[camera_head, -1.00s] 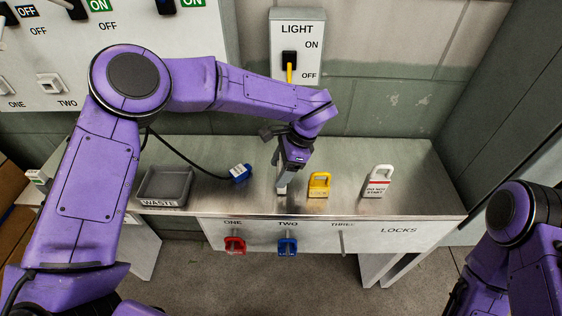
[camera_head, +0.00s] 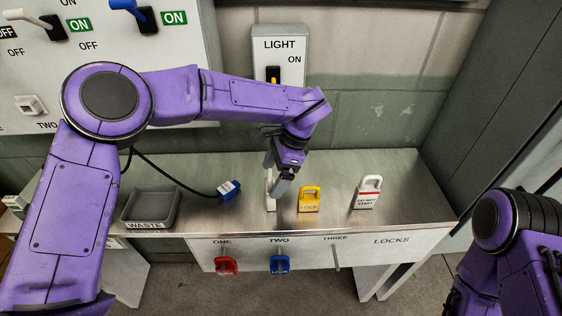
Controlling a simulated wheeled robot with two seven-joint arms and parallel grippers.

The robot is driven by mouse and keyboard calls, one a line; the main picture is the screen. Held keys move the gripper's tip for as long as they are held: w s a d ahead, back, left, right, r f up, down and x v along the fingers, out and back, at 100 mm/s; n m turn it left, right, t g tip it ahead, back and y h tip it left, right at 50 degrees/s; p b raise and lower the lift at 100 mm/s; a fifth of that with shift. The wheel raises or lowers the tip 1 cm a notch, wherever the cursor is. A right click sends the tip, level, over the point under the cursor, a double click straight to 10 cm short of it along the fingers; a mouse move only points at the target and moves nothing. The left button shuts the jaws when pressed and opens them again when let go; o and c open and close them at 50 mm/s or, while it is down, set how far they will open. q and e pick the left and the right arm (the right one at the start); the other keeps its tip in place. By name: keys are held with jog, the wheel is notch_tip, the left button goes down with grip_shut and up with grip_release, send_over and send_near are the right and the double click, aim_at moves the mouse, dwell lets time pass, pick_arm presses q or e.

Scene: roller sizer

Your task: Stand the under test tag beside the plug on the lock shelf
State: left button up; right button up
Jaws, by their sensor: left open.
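The blue plug (camera_head: 228,190) lies on the metal lock shelf (camera_head: 330,170) at the end of a black cable. A narrow white piece (camera_head: 270,192), likely the under test tag seen nearly edge-on, stands upright on the shelf to the right of the plug, with a gap between them. Its lettering cannot be read. My left gripper (camera_head: 278,181) is open, low over the shelf, right at the white piece and partly hiding it; I cannot tell whether the fingers touch it. My right arm shows at the right edge, its gripper out of sight.
A grey waste tray (camera_head: 128,212) sits left of the plug. A yellow padlock (camera_head: 309,201) and a white "do not start" padlock (camera_head: 368,193) stand to the right. Red (camera_head: 227,266) and blue (camera_head: 280,265) locks hang on the front hooks. The shelf's right end is clear.

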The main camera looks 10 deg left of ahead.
pick_arm(q)
jog(key=b+v, duration=0.1)
jog(key=v, duration=0.7)
jog(key=shift+r, duration=0.2)
jog(key=shift+d+f, duration=0.1)
